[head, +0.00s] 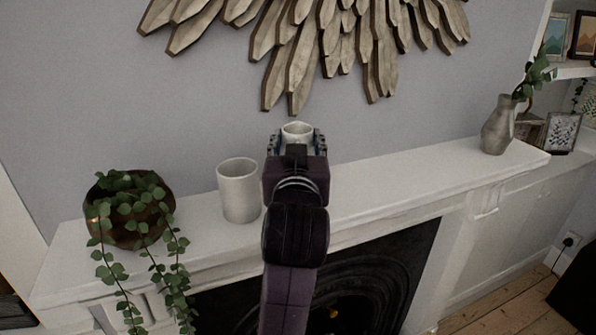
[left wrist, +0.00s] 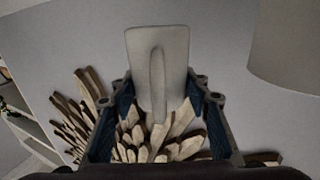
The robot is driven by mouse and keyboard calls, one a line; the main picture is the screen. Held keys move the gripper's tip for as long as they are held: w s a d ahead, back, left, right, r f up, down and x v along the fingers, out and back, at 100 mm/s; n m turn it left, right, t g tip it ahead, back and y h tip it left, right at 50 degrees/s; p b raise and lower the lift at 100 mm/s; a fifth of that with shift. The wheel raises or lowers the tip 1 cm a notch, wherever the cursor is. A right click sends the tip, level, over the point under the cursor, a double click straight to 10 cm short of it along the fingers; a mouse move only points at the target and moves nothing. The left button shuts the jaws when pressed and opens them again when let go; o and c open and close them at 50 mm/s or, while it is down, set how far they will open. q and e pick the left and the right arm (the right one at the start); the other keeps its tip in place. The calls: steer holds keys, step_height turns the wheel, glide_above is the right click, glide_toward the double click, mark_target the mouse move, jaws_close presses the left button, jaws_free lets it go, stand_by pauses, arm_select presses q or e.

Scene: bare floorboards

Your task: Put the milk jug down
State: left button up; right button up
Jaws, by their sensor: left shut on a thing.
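The milk jug (left wrist: 158,50) is pale and plain, with a long handle facing my left wrist camera. In the head view only its round rim (head: 297,129) shows; my gripper and arm hide the rest. My left gripper (head: 297,143) is shut on the jug, with a dark finger on each side in the left wrist view (left wrist: 160,115). It is at the white mantelpiece (head: 400,185), right of a white cylindrical pot. I cannot tell whether the jug's base touches the mantel. My right gripper is not in view.
The white pot (head: 239,192) stands close to the left of my gripper. A trailing plant in a brown bowl (head: 158,215) is farther left. A grey vase (head: 497,128) stands at the right end. The mantel between gripper and vase is clear. Wooden wall art (head: 300,50) hangs above.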

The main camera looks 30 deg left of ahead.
arm_select(q)
step_height(320, 180, down, 2)
steer(key=shift+s+d+f, duration=0.1)
steer(key=shift+s+f, duration=0.05)
steer(key=shift+f, duration=2.25)
steer(key=shift+f, duration=0.2)
steer(key=o, duration=1.3)
steer(key=shift+r, duration=0.1)
